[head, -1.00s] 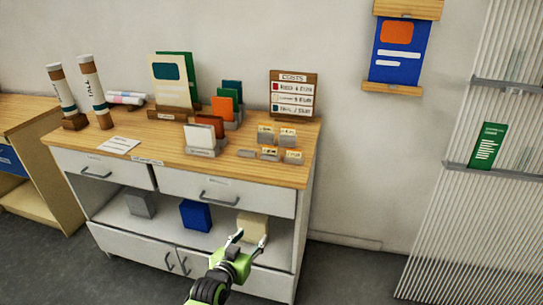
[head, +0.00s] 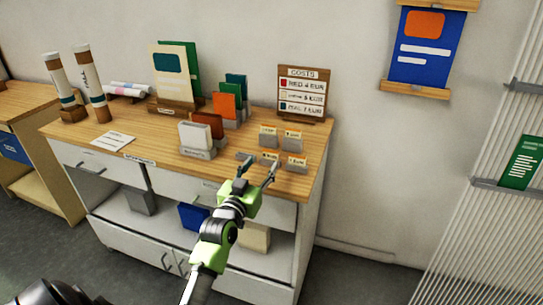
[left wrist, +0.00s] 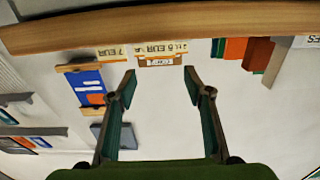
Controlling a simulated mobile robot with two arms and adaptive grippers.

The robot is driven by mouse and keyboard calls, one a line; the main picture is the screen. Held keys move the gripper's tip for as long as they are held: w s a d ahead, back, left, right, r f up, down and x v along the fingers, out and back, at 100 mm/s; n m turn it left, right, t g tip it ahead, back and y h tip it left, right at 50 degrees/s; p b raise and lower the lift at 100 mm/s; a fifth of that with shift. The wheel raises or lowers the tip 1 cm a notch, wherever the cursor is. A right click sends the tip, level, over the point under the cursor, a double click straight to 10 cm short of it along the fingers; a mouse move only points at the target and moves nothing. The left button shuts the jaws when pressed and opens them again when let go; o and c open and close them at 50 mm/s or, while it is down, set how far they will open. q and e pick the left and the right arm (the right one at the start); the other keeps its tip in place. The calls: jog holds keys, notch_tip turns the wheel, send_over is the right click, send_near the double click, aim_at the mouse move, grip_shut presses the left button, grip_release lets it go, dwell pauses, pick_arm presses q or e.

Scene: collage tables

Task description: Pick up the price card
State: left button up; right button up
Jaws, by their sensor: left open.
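Several small cream price cards stand in grey holders at the right of the wooden tabletop (head: 235,181). Two are at the back, (head: 268,135) and (head: 292,138); in front are a middle card (head: 270,156) and a right card (head: 295,161). A low grey holder left of them shows no card. My left gripper (head: 257,168) is open at the front edge, its fingertips just before the front middle card. In the left wrist view the open fingers (left wrist: 160,72) point toward cards reading "7 EUR" (left wrist: 112,53) and "5 EUR" (left wrist: 143,49). My right gripper is not in view.
A wooden COSTS board (head: 302,92) stands behind the cards. A holder with a white card (head: 196,137) and coloured cards (head: 225,103) stand left. Tubes (head: 92,84) are at the far left. A blue banner (head: 426,47) hangs on the wall.

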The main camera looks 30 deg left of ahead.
aim_at(270, 152)
pick_arm(q)
jog(key=x, duration=0.3)
jog(key=shift+f, duration=0.1)
jog(key=shift+w+a, duration=0.1)
jog(key=shift+w, duration=0.35)
jog(key=shift+x, duration=0.75)
jog(key=x, duration=0.3)
jog(key=shift+w+f+p, duration=0.1)
jog(key=shift+p, duration=0.3)
jog(key=shift+w+a, duration=0.1)
jog(key=shift+w, duration=0.15)
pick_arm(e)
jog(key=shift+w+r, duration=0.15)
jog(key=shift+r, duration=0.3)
pick_arm(q)
jog(key=c, duration=0.6)
